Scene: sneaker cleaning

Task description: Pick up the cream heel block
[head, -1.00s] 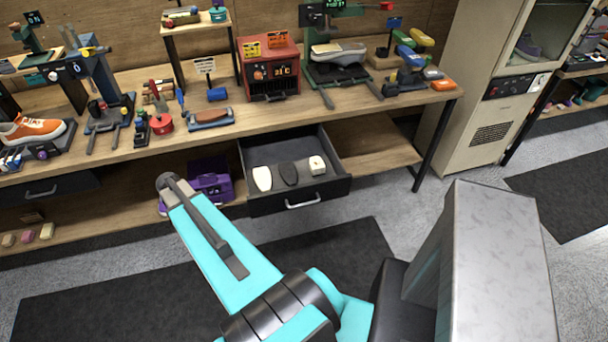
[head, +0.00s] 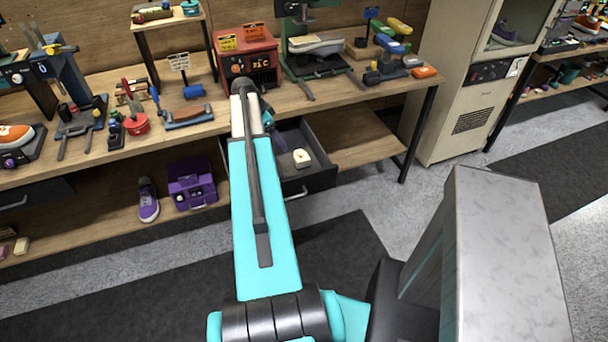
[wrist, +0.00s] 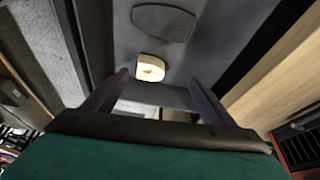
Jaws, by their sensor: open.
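The cream heel block (head: 301,158) sits in the open dark drawer (head: 310,183) under the workbench. It is small, with a dark spot on its face. In the wrist view the cream heel block (wrist: 150,69) lies just ahead of the fingertips, between their lines and left of centre. My gripper (wrist: 157,78) is open and empty, with a finger to either side. I cannot tell its exact height above the drawer floor. In the head view my arm hides the left part of the drawer and most of the gripper.
A dark flat sole-shaped piece (wrist: 163,22) lies beyond the block in the drawer. The workbench (head: 340,92) overhangs with a red heater box (head: 246,58) on top. A purple box (head: 191,184) and purple shoe (head: 147,200) stand on the lower shelf left of the drawer.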

